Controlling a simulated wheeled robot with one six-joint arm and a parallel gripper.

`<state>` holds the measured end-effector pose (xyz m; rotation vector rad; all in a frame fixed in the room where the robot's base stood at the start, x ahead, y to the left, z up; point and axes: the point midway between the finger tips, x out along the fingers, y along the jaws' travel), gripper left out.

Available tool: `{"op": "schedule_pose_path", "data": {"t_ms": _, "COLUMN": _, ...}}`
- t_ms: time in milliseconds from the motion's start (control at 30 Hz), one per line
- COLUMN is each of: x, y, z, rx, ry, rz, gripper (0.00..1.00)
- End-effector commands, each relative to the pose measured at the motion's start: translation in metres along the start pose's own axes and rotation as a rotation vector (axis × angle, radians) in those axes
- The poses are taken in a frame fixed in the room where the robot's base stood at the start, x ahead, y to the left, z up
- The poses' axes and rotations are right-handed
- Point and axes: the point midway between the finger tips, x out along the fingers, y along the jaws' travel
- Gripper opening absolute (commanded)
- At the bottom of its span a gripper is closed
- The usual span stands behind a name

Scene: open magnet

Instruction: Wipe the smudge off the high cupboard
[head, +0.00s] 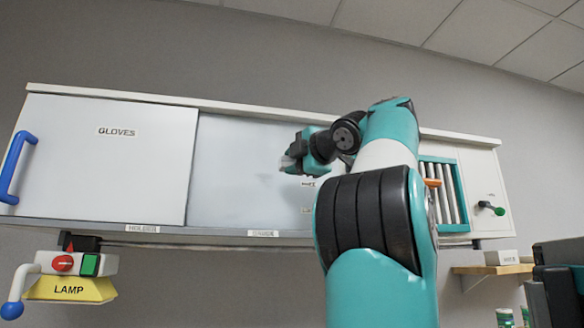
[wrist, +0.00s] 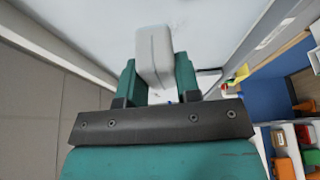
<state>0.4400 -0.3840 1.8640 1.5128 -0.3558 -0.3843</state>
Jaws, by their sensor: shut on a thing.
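The high cupboard (head: 235,160) is a long white wall unit, with a door labelled GLOVES at its left and a pale grey panel in the middle. A faint grey smudge (head: 265,178) shows on the middle panel, left of my gripper. My gripper (head: 292,163) is in front of this panel in the head view. In the wrist view my gripper (wrist: 158,85) is shut on a light grey block-like wiper (wrist: 153,55), which sticks out beyond the fingertips towards the white panel. I cannot tell whether the wiper touches the panel. My arm hides the panel's right part.
A blue handle (head: 14,168) juts out at the cupboard's left end. A yellow LAMP box (head: 70,289) with a switch hangs below. A wooden shelf (head: 490,269) is lower right.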

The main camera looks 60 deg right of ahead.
Motion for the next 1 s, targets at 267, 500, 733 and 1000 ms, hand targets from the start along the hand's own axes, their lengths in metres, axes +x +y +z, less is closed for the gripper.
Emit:
{"op": "schedule_pose_path", "data": {"t_ms": 267, "x": -0.003, "y": 0.0, "z": -0.002, "rx": 0.001, "ry": 0.002, "rz": -0.001, "gripper": 0.12}}
{"op": "schedule_pose_path", "data": {"t_ms": 500, "x": -0.014, "y": 0.0, "z": -0.005, "rx": -0.003, "ry": -0.003, "rz": 0.001, "gripper": 0.12}}
{"op": "schedule_pose_path", "data": {"t_ms": 733, "x": -0.029, "y": 0.0, "z": -0.012, "rx": 0.0, "ry": -0.002, "rz": 0.0, "gripper": 0.12}}
{"op": "schedule_pose_path", "data": {"t_ms": 1000, "x": -0.031, "y": 0.0, "z": -0.013, "rx": 0.001, "ry": 0.001, "rz": 0.0, "gripper": 0.12}}
